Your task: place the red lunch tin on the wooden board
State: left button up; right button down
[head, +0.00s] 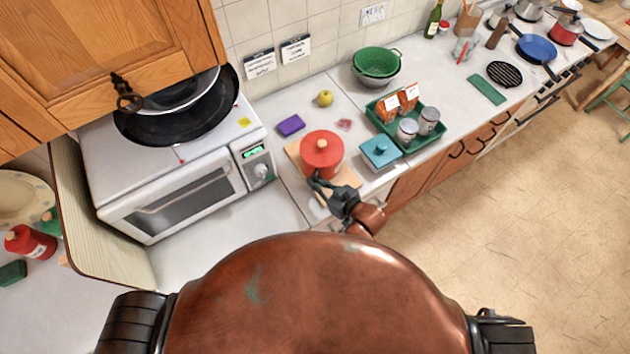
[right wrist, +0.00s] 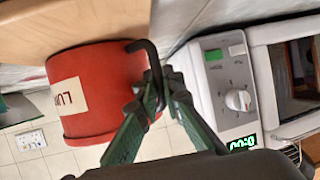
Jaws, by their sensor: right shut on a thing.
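The red lunch tin (head: 322,150) is upright over the wooden board (head: 346,177), whose edges show around it in the head view. In the right wrist view the picture is upside down; the tin (right wrist: 98,90) has a pale label and a dark side handle (right wrist: 148,58). Its base meets the board's surface (right wrist: 75,22) there, or is very close; I cannot tell if it bears weight. My right gripper (head: 319,184) is at the tin's near side. In the right wrist view its fingers (right wrist: 156,88) are shut on the handle. My left gripper is not in view.
A white microwave (head: 185,185) stands left of the board. A purple sponge (head: 291,125) and a yellow apple (head: 325,98) lie behind. A teal box (head: 381,152) and a green tray (head: 418,140) with jars and packets stand close on the right.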

jog(key=c, duration=2.5)
grip_release()
jog(key=shift+f, duration=0.1)
jog(key=o, duration=0.4)
jog(key=b+v, duration=0.1)
jog(key=v, duration=1.1)
jog(key=shift+s, duration=0.1)
